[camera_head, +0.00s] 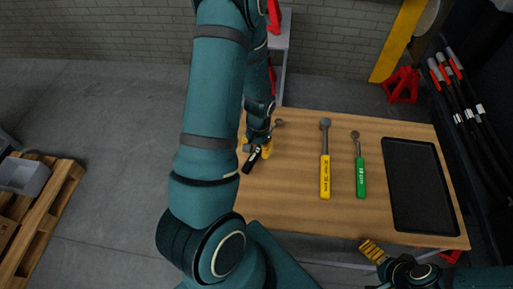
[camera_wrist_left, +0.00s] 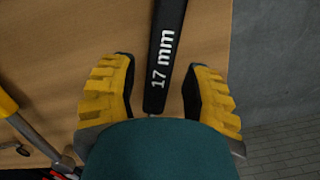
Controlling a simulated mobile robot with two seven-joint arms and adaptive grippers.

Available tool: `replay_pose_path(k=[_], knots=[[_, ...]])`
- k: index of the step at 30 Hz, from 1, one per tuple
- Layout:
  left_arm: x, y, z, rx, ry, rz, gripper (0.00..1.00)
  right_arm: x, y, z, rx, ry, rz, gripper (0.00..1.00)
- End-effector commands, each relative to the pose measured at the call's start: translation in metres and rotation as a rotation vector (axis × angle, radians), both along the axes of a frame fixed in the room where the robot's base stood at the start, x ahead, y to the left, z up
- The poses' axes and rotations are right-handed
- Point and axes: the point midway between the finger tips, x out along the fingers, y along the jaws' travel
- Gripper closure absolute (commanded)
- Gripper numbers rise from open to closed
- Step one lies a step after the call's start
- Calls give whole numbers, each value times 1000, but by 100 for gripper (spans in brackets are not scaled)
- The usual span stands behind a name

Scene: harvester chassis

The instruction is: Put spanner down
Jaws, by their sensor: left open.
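The spanner has a black handle (camera_head: 251,160) marked "17 mm" and a grey metal head (camera_head: 278,122). It appears to lie on the left part of the wooden table (camera_head: 295,215). My left gripper (camera_head: 258,147) is over it, with its yellow fingers low at the table. In the left wrist view the handle (camera_wrist_left: 166,50) runs between the two open fingers (camera_wrist_left: 160,85), with a gap on each side. The middle of the spanner is hidden by the gripper in the head view. My right gripper (camera_head: 373,250) is at the table's front edge, partly seen.
A yellow-handled tool (camera_head: 325,175) and a green-handled tool (camera_head: 361,175) lie to the right of the spanner. A black tray (camera_head: 418,185) is at the table's right end. Bare wood shows between the spanner and the yellow tool. A pallet (camera_head: 35,225) stands at the far left.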

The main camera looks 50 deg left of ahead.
Motion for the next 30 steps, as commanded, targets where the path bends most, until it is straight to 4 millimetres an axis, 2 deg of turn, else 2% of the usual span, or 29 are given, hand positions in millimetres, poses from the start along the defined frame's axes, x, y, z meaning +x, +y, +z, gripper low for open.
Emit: replay_pose_path(k=[5, 18, 24, 30], knots=[[2, 0, 13, 1, -4, 0, 52, 2, 0, 5, 0, -3, -2, 0], [10, 3, 99, 2, -5, 0, 52, 7, -1, 23, -4, -16, -13, 0], [11, 3, 119, 1, -2, -1, 52, 9, -2, 26, -4, -20, -15, 0], [11, 4, 123, 0, 0, 0, 52, 9, -2, 26, -5, -20, -16, 0]])
